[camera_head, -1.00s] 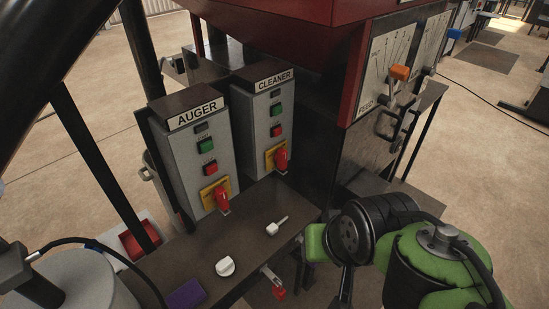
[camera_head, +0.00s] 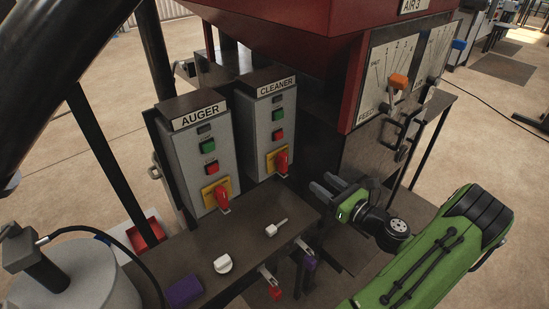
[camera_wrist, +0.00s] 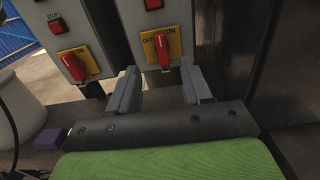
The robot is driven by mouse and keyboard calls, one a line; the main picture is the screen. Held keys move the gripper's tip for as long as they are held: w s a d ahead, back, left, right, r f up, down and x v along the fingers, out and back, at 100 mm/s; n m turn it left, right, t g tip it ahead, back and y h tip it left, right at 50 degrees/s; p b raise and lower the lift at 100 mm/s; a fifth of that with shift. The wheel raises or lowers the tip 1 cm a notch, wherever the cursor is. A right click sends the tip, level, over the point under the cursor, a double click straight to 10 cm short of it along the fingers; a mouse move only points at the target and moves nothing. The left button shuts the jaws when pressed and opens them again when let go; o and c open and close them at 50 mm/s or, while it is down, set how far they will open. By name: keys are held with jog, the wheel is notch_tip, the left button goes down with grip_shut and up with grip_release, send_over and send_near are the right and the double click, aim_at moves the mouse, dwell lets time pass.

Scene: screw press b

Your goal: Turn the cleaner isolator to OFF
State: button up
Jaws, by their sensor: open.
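The cleaner box (camera_head: 266,125) is a grey panel labelled CLEANER, with a green button, a red button and a red isolator handle (camera_head: 281,161) on a yellow plate. In the wrist view the cleaner isolator handle (camera_wrist: 162,49) stands roughly upright between the OFF and ON markings; its exact setting is hard to tell. My gripper (camera_head: 325,190) is open and empty, to the right of and a little below the handle. In the wrist view its two fingers (camera_wrist: 160,82) point at the cleaner box, with the handle beyond and between their tips, apart from them.
The auger box (camera_head: 195,150) with a similar red handle (camera_head: 222,197) stands to the left. A white knob (camera_head: 222,264), a small key-like item (camera_head: 276,227) and a purple block (camera_head: 184,291) lie on the dark shelf. The feed lever (camera_head: 398,82) is at the right.

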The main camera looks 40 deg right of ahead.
aim_at(286, 157)
jog(key=w, duration=1.5)
jog(key=shift+a, duration=0.25)
grip_shut()
